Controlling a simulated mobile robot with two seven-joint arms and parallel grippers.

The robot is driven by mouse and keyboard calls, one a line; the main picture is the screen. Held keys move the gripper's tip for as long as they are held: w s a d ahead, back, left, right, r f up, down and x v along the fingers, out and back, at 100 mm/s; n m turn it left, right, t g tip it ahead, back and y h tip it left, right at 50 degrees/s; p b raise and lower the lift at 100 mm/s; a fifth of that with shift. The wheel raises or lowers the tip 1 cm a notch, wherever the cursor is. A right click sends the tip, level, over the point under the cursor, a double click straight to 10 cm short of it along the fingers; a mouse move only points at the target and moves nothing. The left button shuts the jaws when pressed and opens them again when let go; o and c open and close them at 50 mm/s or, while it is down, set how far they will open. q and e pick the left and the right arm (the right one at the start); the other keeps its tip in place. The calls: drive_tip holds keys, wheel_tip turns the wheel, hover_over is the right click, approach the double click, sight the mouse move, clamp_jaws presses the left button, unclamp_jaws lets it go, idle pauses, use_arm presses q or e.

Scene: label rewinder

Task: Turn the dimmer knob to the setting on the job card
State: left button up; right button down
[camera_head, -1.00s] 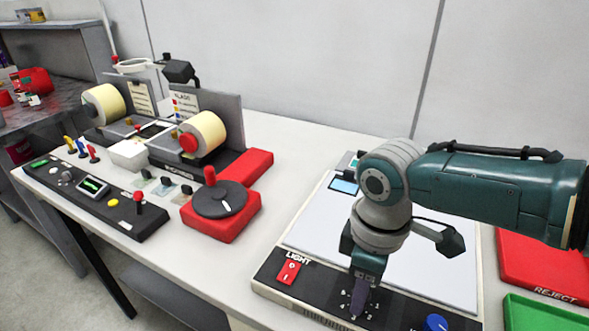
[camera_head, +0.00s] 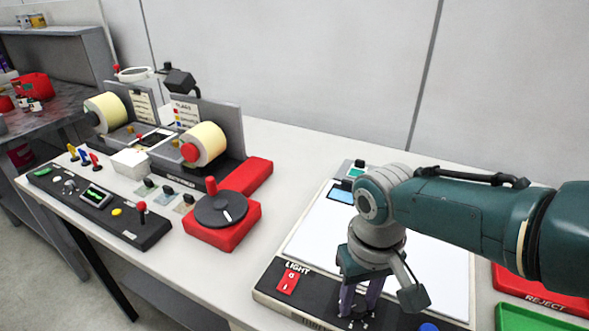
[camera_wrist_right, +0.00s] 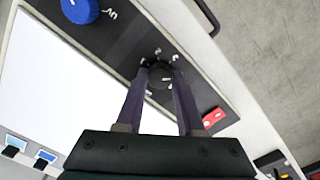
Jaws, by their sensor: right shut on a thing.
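The black dimmer knob (camera_wrist_right: 159,77) sits on the dark front strip of the light table, with white marks around it. In the right wrist view a pale pointer line shows on its top. My right gripper (camera_head: 358,312) points down at the knob, one finger on each side, shut on it; it also shows in the right wrist view (camera_wrist_right: 161,70). In the head view the fingers mostly hide the knob. Two printed cards, one pale (camera_head: 145,103) and one with coloured marks (camera_head: 184,112), stand on grey panels; their text is too small to read. My left gripper is out of view.
A red light switch (camera_head: 288,281) is left of the knob, and a blue knob (camera_wrist_right: 80,9) is on its other side. The white light panel (camera_head: 315,235) lies behind. Red (camera_head: 540,285) and green (camera_head: 530,318) trays stand at right.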

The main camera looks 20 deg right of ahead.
sight(357, 304)
drive_tip(key=shift+m, duration=0.8)
drive_tip(key=c, duration=0.5)
unclamp_jaws()
wheel_tip(357, 304, up, 10)
drive_tip(key=p, duration=0.6)
drive_tip(key=shift+s, duration=0.1)
